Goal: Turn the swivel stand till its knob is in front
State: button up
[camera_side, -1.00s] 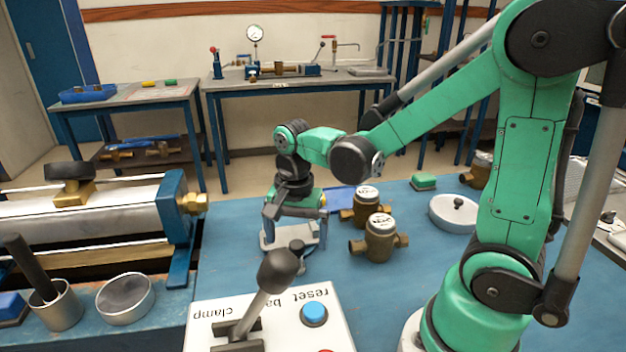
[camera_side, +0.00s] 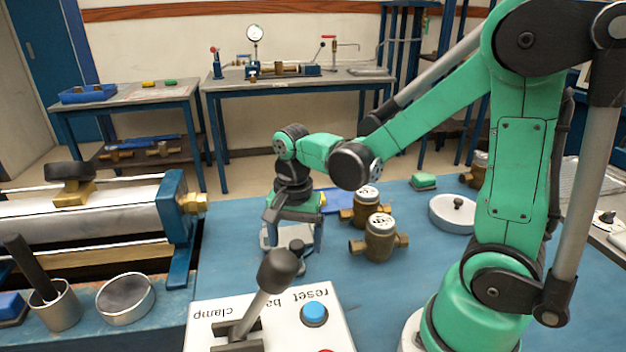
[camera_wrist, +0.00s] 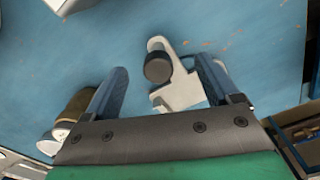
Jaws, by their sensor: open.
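The swivel stand (camera_wrist: 180,94) is a pale grey bracket-shaped piece on the blue bench, with a round dark knob (camera_wrist: 158,67) on it. The knob points toward the top of that view. In the side view the knob (camera_side: 297,246) shows on the camera's side of the stand, just behind the lever box. My gripper (camera_side: 293,236) is open, pointing down over the stand, and its fingers hide part of it. I cannot tell if a finger touches.
Brass meters (camera_side: 380,240) stand close to the right of my gripper. A control box (camera_side: 325,318) with a black lever (camera_side: 272,280) stands in front. A white round dish (camera_side: 452,214) with a dark peg is farther right. The bench between meters and box is clear.

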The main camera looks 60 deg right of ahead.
jog(key=shift+w+a, duration=0.75)
jog(key=shift+w, duration=0.3)
jog(key=shift+w+a, duration=0.3)
jog(key=shift+w, duration=0.4)
jog(key=shift+w+a, duration=0.2)
jog(key=shift+w, duration=1.2)
jog(key=shift+o, duration=1.4)
notch_tip(320, 180, up, 6)
jog(key=shift+f, duration=0.25)
